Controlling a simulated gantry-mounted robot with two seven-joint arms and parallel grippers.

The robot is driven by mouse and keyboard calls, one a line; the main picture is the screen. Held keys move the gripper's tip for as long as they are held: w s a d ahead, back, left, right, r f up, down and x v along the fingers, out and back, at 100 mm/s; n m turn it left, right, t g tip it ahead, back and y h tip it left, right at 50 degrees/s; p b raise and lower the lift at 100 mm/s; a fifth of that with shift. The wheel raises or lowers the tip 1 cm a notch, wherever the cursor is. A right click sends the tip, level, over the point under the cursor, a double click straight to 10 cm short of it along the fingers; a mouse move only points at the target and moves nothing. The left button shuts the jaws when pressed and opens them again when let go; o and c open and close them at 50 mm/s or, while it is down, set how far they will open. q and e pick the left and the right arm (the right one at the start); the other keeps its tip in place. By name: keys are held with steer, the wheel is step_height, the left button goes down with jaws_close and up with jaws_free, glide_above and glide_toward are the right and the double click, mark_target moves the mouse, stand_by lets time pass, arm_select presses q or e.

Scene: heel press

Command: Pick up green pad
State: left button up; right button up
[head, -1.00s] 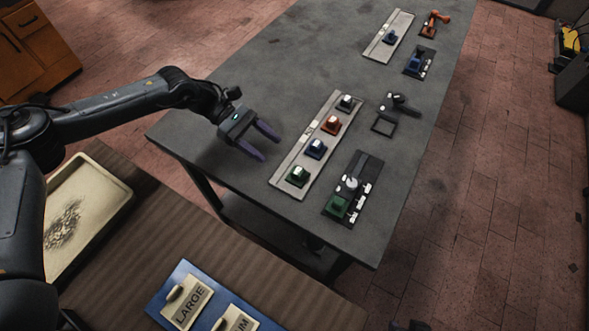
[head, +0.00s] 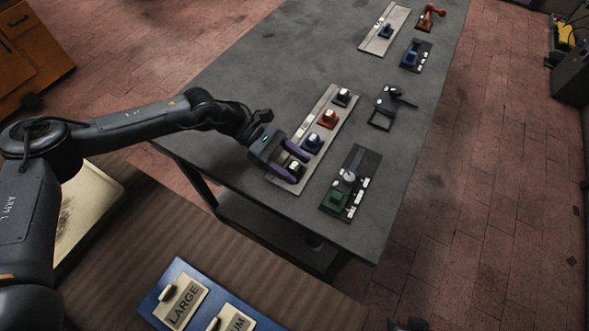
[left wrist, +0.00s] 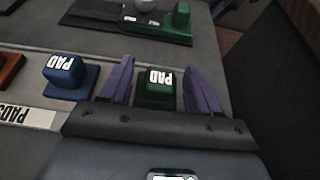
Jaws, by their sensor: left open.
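The green pad (left wrist: 157,92) stands at the near end of a light rack on the grey table, with the word PAD on its top. In the head view the green pad (head: 294,168) is partly hidden by my left gripper. My left gripper (head: 297,165) is open. In the left wrist view the purple fingers of my left gripper (left wrist: 160,82) stand on either side of the green pad, with slim gaps visible. I cannot tell how deep the fingers reach. My right gripper is not in view.
A blue pad (left wrist: 64,75) sits beside the green one, close to a finger. A dark fixture with a green block (head: 335,200) lies to the right.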

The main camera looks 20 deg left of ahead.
arm_select(q)
steer(key=c, duration=1.1)
steer(key=shift+o, duration=0.2)
